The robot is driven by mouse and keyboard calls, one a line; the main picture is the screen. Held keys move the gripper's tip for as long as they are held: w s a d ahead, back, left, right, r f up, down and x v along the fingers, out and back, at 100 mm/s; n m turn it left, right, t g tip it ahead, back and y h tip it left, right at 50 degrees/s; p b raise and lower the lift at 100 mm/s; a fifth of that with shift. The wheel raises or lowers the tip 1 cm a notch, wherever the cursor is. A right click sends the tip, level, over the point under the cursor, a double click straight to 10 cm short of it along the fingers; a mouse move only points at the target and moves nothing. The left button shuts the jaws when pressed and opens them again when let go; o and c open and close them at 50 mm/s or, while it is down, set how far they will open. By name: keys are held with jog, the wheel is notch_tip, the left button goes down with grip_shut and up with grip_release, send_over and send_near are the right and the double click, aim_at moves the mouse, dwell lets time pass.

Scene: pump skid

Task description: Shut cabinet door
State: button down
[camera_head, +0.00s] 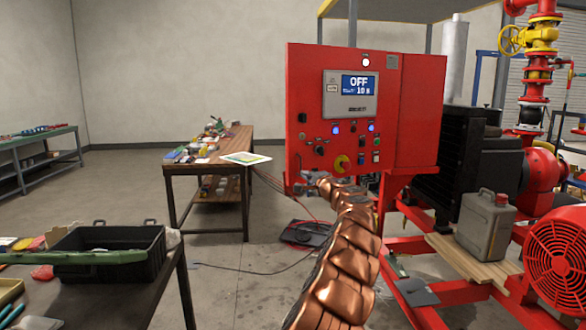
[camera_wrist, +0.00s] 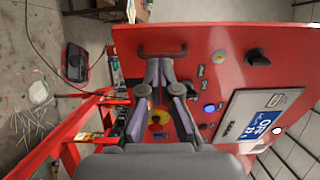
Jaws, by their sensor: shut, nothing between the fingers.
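The red cabinet door (camera_head: 312,85) carries an OFF display, lamps, knobs and a yellow-and-red switch. It fills much of the wrist view (camera_wrist: 215,38), turned on its side. A dark bar handle (camera_wrist: 162,51) sits near the door's edge, at the lower left corner as the head view has it. My gripper (camera_head: 312,179) is at that corner in the head view. In the wrist view its fingers (camera_wrist: 166,64) are together, empty, just short of the handle; I cannot tell whether they touch the door. How far the door stands from the cabinet body (camera_head: 422,110) is unclear.
A wooden bench (camera_head: 210,162) with small parts stands left of the cabinet. A black open bin (camera_head: 110,250) is on the near-left table. Red skid rails, a grey jerrycan (camera_head: 486,226) and a red motor (camera_head: 556,255) crowd the right. Cables lie on the floor between.

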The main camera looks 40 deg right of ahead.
aim_at(290, 166)
jog(key=shift+p+x, duration=2.45)
jog(key=shift+x, duration=1.65)
jog(key=shift+w+d+r+p, duration=0.2)
jog(key=shift+w+p, duration=0.25)
jog(key=shift+p, duration=0.2)
jog(key=shift+w+d+f+p, duration=0.15)
jog(key=shift+w+p, duration=0.4)
jog(key=shift+p, duration=0.4)
jog(key=shift+w+p, duration=0.25)
jog(key=shift+p, duration=0.1)
jog(key=shift+f, duration=0.1)
